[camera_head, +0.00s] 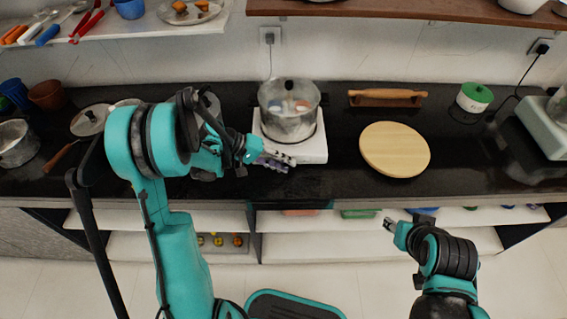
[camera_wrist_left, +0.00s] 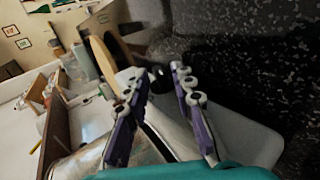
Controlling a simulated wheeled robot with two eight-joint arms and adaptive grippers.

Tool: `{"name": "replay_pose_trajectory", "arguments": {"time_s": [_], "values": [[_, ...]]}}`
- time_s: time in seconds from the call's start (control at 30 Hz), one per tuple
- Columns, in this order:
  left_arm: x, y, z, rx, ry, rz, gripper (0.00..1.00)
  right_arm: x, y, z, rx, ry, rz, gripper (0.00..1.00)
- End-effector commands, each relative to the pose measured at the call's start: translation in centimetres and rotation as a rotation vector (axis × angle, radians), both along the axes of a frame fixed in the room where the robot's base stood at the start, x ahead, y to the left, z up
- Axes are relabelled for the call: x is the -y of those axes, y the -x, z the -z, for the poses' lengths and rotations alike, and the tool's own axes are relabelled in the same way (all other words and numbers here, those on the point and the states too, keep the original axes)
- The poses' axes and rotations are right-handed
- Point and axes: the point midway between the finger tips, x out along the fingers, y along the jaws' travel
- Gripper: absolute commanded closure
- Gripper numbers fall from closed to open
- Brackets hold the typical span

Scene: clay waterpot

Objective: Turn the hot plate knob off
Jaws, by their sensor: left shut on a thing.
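The white hot plate (camera_head: 313,150) stands on the dark counter with a lidded metal pot (camera_head: 290,110) on it. My left gripper (camera_head: 284,160) is at the front edge of the hot plate. In the left wrist view the two purple-padded fingers (camera_wrist_left: 160,78) lie either side of the dark round knob (camera_wrist_left: 161,76), and the gripper is shut on it. The knob is hidden by the gripper in the head view. My right gripper (camera_head: 390,224) is in front of the counter, away from the hot plate; its finger gap is too small to tell.
A round wooden board (camera_head: 395,149), a rolling pin (camera_head: 387,98) and a white pot with a green lid (camera_head: 474,97) are to the right. Shelves hang above the counter (camera_head: 330,185), whose front strip is clear.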

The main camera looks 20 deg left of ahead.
Motion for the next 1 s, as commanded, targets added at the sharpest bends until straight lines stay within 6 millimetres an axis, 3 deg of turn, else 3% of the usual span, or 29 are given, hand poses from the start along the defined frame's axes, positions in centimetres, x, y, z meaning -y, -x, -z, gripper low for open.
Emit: {"name": "replay_pose_trajectory", "arguments": {"time_s": [0.33, 0.37, 0.4, 0.77, 1.0], "values": [[0.0, 0.0, 0.0, 0.000, -0.001, 0.000, 1.00, 0.0, 0.0, 0.0, 0.000, 0.000, 0.000, 0.60], [0.0, 0.0, 0.0, 0.000, -0.001, 0.000, 0.73, 0.0, 0.0, 0.0, 0.000, 0.000, 0.000, 0.60], [0.0, 0.0, 0.0, 0.000, -0.001, 0.000, 0.69, 0.0, 0.0, 0.0, 0.000, 0.000, 0.000, 0.60], [-0.4, 0.1, -0.3, -0.001, 0.000, -0.001, 0.69, 0.0, 0.0, 0.0, 0.000, 0.000, 0.000, 0.60], [-3.9, 1.1, -2.8, 0.000, -0.001, -0.005, 0.69, 0.0, 0.0, 0.0, 0.000, 0.000, 0.000, 0.60]]}}
